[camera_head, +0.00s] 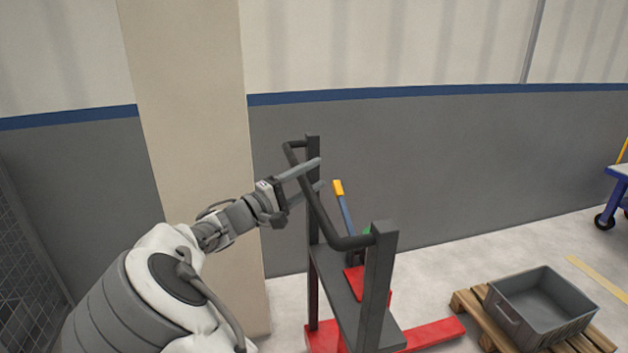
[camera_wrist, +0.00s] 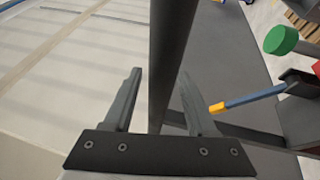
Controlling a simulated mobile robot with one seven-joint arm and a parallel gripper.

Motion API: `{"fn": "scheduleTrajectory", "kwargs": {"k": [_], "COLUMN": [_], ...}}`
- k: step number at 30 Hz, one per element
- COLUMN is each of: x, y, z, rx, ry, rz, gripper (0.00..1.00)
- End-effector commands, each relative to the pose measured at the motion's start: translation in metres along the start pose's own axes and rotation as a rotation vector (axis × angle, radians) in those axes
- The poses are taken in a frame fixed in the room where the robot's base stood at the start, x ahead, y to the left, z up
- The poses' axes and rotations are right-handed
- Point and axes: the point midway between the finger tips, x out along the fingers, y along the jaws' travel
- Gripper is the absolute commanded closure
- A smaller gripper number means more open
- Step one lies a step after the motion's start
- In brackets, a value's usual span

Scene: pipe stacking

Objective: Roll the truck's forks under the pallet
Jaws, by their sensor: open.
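The truck has a dark grey frame with a push bar (camera_head: 318,207) between two posts and red forks (camera_head: 434,333) low at the floor. The wooden pallet (camera_head: 466,306) stands to the right of the forks, apart from the visible fork end. My gripper (camera_head: 320,173) is open at the truck's push bar, with its fingers on either side of the bar. In the wrist view the dark bar (camera_wrist: 170,60) runs between the two open fingers (camera_wrist: 162,95). I cannot tell whether a finger touches it.
A grey crate (camera_head: 507,314) sits on the pallet. A lever with a yellow grip (camera_head: 338,188) rises from the truck. A beige pillar (camera_head: 190,120) stands behind my arm. A blue cart (camera_head: 617,190) is at the far right. Floor between truck and pallet is clear.

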Motion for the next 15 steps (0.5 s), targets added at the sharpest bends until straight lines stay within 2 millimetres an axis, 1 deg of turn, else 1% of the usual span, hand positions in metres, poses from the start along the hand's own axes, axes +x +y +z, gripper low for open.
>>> {"fn": "scheduleTrajectory", "kwargs": {"k": [3, 11, 14, 15], "x": [0.0062, 0.0072, 0.0070, 0.0070], "y": [0.0001, 0.0007, 0.0007, 0.0007], "z": [0.0002, 0.0000, 0.0000, 0.0000], "rx": [0.000, 0.000, 0.000, 0.000], "ry": [0.000, 0.000, 0.000, 0.000], "rz": [0.000, 0.001, 0.001, 0.001], "gripper": [0.43, 0.43, 0.59, 0.66]}}
